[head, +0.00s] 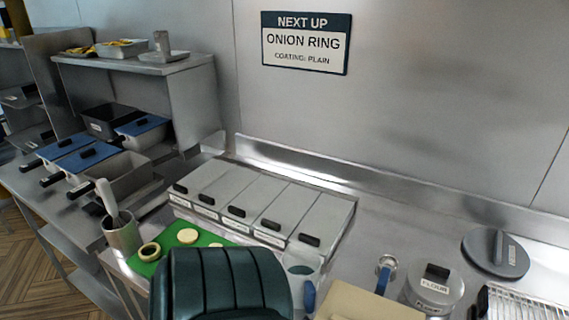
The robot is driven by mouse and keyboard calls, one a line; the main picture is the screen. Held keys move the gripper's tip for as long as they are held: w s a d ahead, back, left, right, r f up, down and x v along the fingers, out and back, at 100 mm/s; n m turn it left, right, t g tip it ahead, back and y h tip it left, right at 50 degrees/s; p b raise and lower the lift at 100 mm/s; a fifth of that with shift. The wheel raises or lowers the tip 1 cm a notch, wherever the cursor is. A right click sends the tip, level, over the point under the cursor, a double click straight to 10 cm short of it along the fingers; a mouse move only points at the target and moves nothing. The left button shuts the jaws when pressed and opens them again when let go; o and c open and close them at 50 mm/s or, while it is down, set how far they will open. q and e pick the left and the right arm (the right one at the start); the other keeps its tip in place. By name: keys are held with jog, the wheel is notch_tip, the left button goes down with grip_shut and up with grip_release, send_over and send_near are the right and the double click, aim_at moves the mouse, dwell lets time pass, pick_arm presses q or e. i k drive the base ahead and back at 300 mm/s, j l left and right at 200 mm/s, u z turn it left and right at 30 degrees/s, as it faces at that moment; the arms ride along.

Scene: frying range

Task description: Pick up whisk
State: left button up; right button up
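I cannot make out a whisk for certain. A utensil with a pale grey handle (107,197) stands tilted in a metal cup (122,234) at the left; its lower end is hidden in the cup. A round metal piece with a blue handle (383,279) sits at the lower right of centre; I cannot tell what it is. Another blue handle (309,297) shows at the bottom edge. Neither of my grippers can be made out in this view.
A green board (212,240) holds onion pieces. Lidded bins (262,203) line the back. A flour canister (434,291), a grey round lid (495,254) and a wire rack (525,303) are at the right. A dark green ribbed shape (222,285) blocks the front.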

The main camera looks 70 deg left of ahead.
aim_at(103, 184)
jog(key=u, duration=3.45)
